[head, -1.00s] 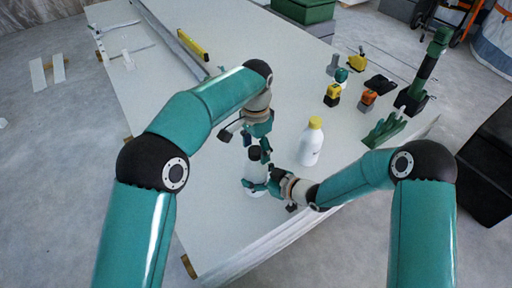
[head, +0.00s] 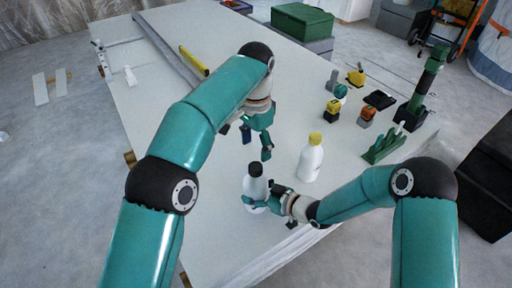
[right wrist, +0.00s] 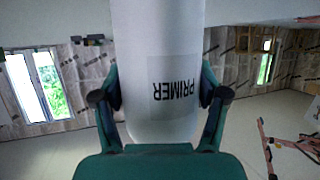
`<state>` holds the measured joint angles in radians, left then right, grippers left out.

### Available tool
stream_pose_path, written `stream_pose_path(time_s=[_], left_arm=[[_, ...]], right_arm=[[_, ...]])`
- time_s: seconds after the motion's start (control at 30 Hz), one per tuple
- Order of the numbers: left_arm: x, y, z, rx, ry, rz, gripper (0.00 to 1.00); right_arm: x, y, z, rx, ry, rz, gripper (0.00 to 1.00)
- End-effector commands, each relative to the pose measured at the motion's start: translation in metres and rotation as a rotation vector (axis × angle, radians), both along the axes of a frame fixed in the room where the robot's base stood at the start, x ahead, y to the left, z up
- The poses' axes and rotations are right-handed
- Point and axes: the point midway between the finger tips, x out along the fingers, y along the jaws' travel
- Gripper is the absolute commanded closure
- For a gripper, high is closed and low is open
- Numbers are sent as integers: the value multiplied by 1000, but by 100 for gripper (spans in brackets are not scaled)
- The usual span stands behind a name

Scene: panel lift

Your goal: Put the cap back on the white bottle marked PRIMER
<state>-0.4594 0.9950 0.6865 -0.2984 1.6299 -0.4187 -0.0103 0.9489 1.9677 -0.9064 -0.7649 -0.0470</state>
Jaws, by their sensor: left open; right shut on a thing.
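The white bottle marked PRIMER (head: 257,189) stands at the near edge of the panel, upright as far as I can see. Its label also shows in the right wrist view (right wrist: 172,85). A black cap (head: 254,170) sits on its top in the head view; how tightly it is seated I cannot tell. My right gripper (head: 258,201) is shut on the bottle's body, with one finger on each side. My left gripper (head: 256,145) is open and empty, just above and behind the cap, apart from it.
A white bottle with a yellow cap (head: 311,160) stands to the right of the held one. Small tools, a green rack (head: 384,145) and a dark green upright tool (head: 423,90) are further right. A yellow level (head: 194,61) lies at the back. The panel's middle is mostly clear.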

Motion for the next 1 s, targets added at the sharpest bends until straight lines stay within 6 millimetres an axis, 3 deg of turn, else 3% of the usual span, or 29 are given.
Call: stream_pose_path(time_s=[0.1,0.13,0.27,0.7,1.0], left_arm=[[0,0,0,0,0,0,31],[0,0,0,0,0,0,31],[0,0,0,0,0,0,31],[0,0,0,0,0,0,31],[0,0,0,0,0,0,31]], right_arm=[[-1,-1,-2,-2,5,-1,100],[0,-1,-2,-1,5,-1,22],[0,-1,-1,-1,3,-2,1],[-2,-4,1,-1,1,-2,0],[-27,-37,18,0,1,-6,0]])
